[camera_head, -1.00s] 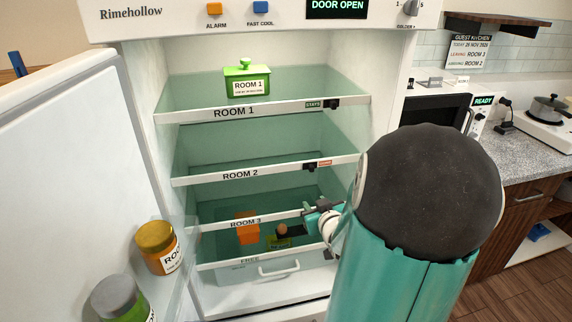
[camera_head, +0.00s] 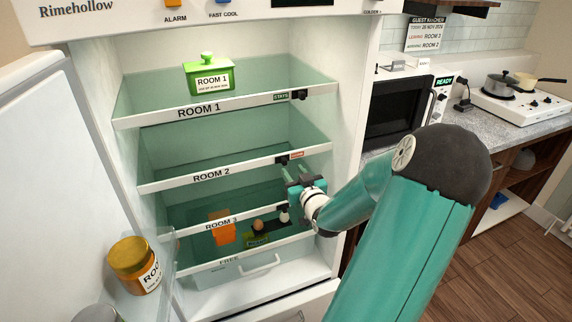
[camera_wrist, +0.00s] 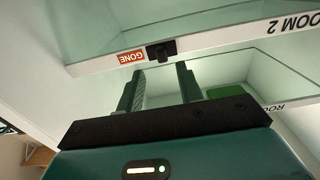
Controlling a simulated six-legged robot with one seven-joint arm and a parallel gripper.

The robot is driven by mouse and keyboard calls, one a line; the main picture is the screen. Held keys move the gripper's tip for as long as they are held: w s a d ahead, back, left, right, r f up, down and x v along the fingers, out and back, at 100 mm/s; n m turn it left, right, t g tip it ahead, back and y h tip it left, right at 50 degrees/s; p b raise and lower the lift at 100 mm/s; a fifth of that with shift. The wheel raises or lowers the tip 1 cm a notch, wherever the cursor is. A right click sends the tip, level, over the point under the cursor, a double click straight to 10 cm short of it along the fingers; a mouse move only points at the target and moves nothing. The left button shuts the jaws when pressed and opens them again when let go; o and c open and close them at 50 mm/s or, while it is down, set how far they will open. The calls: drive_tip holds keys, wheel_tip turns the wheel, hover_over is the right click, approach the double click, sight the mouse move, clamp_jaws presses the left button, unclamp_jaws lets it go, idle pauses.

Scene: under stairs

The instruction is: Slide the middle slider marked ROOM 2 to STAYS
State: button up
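The ROOM 2 shelf strip (camera_head: 225,170) runs across the middle of the open fridge. Its black slider knob (camera_head: 282,160) is near the right end, just left of a red label (camera_head: 297,155). In the wrist view the picture is upside down: the knob (camera_wrist: 160,52) sits beside the red GONE label (camera_wrist: 131,57), and no STAYS label shows on this strip. My gripper (camera_head: 294,173) is just below the strip, near the knob. Its two fingers (camera_wrist: 161,75) are apart with nothing between them, and the knob appears beyond their tips without clear contact.
The ROOM 1 strip (camera_head: 225,106) above has its knob (camera_head: 299,95) right of a green STAYS label. A green tub (camera_head: 208,76) stands on that shelf. The ROOM 3 shelf (camera_head: 205,227) below holds food. The open door (camera_head: 45,190) with jars is left; a microwave (camera_head: 397,110) is right.

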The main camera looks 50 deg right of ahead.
sight(285, 163)
drive_tip(key=x, duration=0.5)
drive_tip(key=shift+w+a+f, duration=0.1)
drive_tip(key=shift+w, duration=0.25)
drive_tip(key=shift+s, duration=0.1)
drive_tip(key=shift+c, duration=0.5)
clamp_jaws()
